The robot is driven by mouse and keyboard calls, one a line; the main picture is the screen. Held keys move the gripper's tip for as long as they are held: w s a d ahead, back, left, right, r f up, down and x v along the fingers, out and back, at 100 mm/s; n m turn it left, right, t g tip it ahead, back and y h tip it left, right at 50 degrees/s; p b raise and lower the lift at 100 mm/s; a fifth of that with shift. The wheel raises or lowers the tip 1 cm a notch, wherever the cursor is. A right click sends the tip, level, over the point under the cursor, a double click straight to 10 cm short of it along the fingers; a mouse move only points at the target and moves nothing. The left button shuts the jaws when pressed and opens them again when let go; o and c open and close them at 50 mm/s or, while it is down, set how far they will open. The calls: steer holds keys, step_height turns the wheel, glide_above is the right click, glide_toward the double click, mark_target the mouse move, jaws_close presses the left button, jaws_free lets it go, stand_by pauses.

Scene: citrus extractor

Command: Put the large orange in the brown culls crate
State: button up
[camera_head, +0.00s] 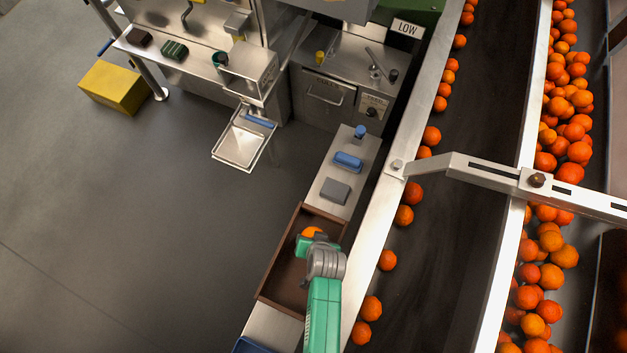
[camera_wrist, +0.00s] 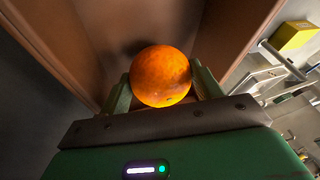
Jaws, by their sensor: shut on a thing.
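The large orange (camera_wrist: 161,76) is held between the two fingers of my gripper (camera_wrist: 163,88), which is shut on it. In the head view the orange (camera_head: 312,232) shows just beyond my gripper (camera_head: 308,240). Both are over the brown culls crate (camera_head: 275,262), toward its far end. The crate's brown walls (camera_wrist: 62,40) surround the orange in the wrist view. My gripper and arm hide part of the crate's right side. I cannot tell whether the orange touches the crate floor.
A steel ledge bears a grey block (camera_head: 335,191) and a blue item (camera_head: 348,161) beyond the crate. A blue container (camera_head: 255,346) is at the near end. A conveyor (camera_head: 440,200) with oranges runs on the right. Open floor (camera_head: 150,230) lies left.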

steer(key=shift+f+b, duration=0.5)
steer(key=shift+f, duration=0.35)
steer(key=o, duration=1.2)
steer(key=shift+c, duration=0.2)
steer(key=shift+r, duration=0.1)
steer(key=a+p+v, duration=0.1)
steer(key=p+v, duration=0.6)
steer(key=p, duration=0.1)
steer(key=shift+d+r, duration=0.25)
steer(key=shift+r, duration=0.2)
steer(key=shift+s+f, duration=0.15)
